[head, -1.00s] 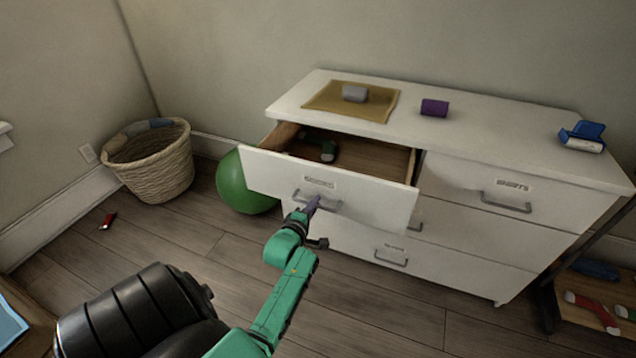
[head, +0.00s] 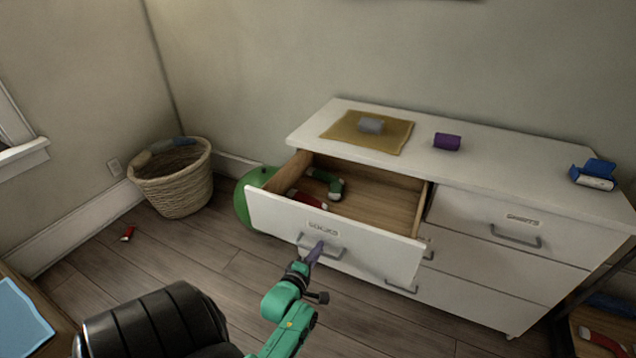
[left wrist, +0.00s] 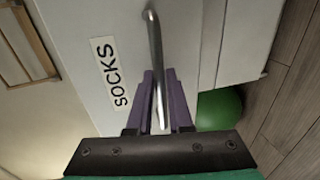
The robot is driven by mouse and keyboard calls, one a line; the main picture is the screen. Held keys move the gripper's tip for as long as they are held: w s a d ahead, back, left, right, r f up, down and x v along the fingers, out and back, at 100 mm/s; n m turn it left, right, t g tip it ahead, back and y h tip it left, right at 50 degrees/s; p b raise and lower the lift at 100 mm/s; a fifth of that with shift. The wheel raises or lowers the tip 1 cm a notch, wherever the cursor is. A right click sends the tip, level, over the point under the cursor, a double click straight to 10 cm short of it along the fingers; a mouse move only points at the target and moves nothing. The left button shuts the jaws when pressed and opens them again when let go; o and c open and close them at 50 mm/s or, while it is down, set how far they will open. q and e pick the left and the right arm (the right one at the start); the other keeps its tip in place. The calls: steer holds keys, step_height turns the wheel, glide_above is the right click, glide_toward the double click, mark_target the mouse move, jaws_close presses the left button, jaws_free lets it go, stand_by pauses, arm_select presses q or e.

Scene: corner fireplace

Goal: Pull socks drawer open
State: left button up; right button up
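The socks drawer (head: 275,212) is the top left drawer of the white dresser, marked SOCKS, and it stands well open. A green sock (head: 334,187) and a red sock (head: 305,199) lie inside it. My left gripper (head: 315,252) is at the drawer's grey handle (head: 333,254). In the left wrist view, its purple fingers (left wrist: 158,90) are close together on both sides of the handle bar (left wrist: 155,45), beside the SOCKS label (left wrist: 110,74). The fingers appear shut on the handle. My right gripper is not in view.
A wicker basket (head: 173,185) and a green ball (head: 243,203) stand left of the dresser. A small red item (head: 128,234) lies on the floor. A tan cloth (head: 395,138), a grey roll (head: 371,125) and a purple roll (head: 447,141) are on the dresser top.

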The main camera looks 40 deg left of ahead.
arm_select(q)
steer(key=shift+o, duration=1.1)
steer(key=p+v, duration=0.1)
steer(key=v, duration=1.3)
steer(key=shift+s+d+p, duration=0.15)
steer(key=shift+s+p, duration=0.05)
steer(key=shift+p, duration=0.1)
